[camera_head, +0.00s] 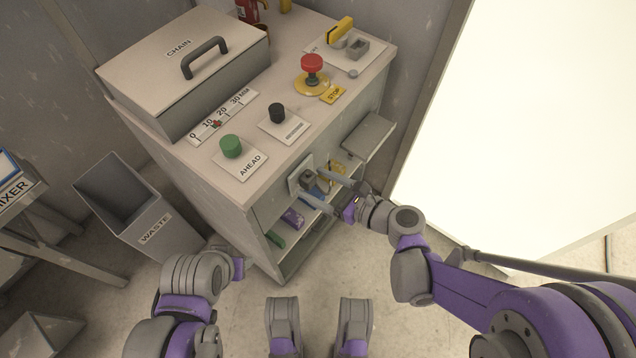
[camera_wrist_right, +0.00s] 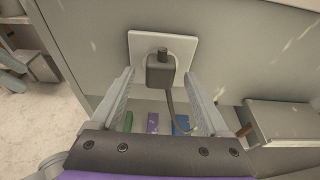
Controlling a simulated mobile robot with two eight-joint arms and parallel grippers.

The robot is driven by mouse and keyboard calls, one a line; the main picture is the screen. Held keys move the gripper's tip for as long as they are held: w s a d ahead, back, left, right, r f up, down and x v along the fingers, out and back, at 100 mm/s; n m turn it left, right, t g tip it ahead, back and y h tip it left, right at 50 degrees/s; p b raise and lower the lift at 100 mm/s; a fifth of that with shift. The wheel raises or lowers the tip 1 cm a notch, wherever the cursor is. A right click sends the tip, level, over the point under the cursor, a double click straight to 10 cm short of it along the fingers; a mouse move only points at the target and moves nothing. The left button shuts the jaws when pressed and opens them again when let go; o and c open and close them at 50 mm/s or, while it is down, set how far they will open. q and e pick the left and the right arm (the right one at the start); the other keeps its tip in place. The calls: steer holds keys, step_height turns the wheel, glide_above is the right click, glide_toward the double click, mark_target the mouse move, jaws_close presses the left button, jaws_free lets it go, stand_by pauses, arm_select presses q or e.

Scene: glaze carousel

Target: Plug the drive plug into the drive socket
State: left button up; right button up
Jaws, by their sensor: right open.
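The drive socket (camera_wrist_right: 180,46) is a pale square plate on the cabinet's front. It also shows in the head view (camera_head: 295,183). The drive plug (camera_wrist_right: 159,74) is a dark grey block with a cable hanging from its right side. It lies in front of the plate's middle; I cannot tell whether it is seated. My right gripper (camera_wrist_right: 162,98) is open, one finger on each side of the plug, with gaps showing. In the head view the right gripper (camera_head: 326,186) reaches the cabinet front from the right. My left arm shows at bottom left, but its fingers do not.
The cabinet top bears a green AHEAD button (camera_head: 231,146), a black knob (camera_head: 277,113), a red stop button (camera_head: 312,65) and a CHAIN box (camera_head: 182,62). A small shelf (camera_head: 368,138) juts out right of the socket. Open shelves lie below. A waste bin (camera_head: 143,206) stands left.

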steer(key=p+v, duration=0.2)
steer(key=v, duration=0.8)
steer(key=shift+s+d+r, duration=0.15)
steer(key=shift+s+d, duration=0.05)
steer(key=shift+d, duration=0.1)
